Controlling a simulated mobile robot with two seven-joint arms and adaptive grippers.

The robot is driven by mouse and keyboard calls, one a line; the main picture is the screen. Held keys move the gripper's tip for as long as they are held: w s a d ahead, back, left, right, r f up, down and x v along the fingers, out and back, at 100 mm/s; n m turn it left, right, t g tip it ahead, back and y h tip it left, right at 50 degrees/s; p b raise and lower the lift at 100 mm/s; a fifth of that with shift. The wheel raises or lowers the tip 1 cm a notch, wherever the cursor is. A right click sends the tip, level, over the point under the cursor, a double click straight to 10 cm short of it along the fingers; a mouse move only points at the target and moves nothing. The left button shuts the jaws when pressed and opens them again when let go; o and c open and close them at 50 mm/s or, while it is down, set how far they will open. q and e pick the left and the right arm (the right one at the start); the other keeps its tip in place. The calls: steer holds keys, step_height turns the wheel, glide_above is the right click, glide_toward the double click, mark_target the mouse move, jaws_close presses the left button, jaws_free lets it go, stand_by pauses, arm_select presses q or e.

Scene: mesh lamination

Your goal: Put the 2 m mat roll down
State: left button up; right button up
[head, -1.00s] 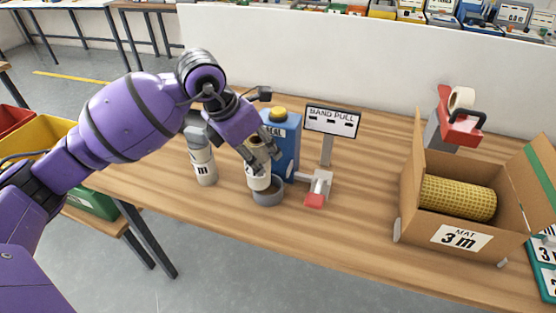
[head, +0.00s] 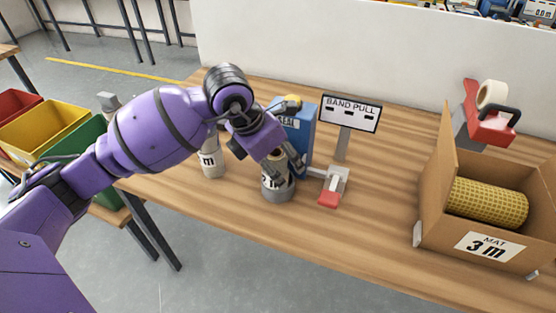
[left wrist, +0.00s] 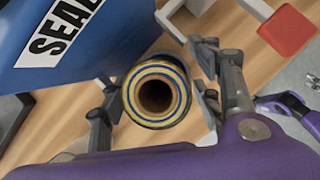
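The 2 m mat roll (head: 272,181) stands about upright with its lower end in a round grey cup (head: 279,196) on the wooden table. Its white label is mostly covered by fingers. In the left wrist view I look down on the roll's open end (left wrist: 134,93), with blue and cream rings around a dark hole.
A blue SEAL container (head: 297,138) stands close behind the roll. The BAND PULL stand (head: 350,112) with its red-tipped lever (head: 329,199) is just right. Another labelled roll (head: 210,163) stands left. A 3 m mat box (head: 447,232) is at right.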

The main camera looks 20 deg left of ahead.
arm_select(q)
steer(key=shift+a, duration=0.1)
steer(key=shift+r, duration=0.5)
steer(key=v, duration=1.1)
steer(key=shift+r, duration=0.15)
stand_by(0.4)
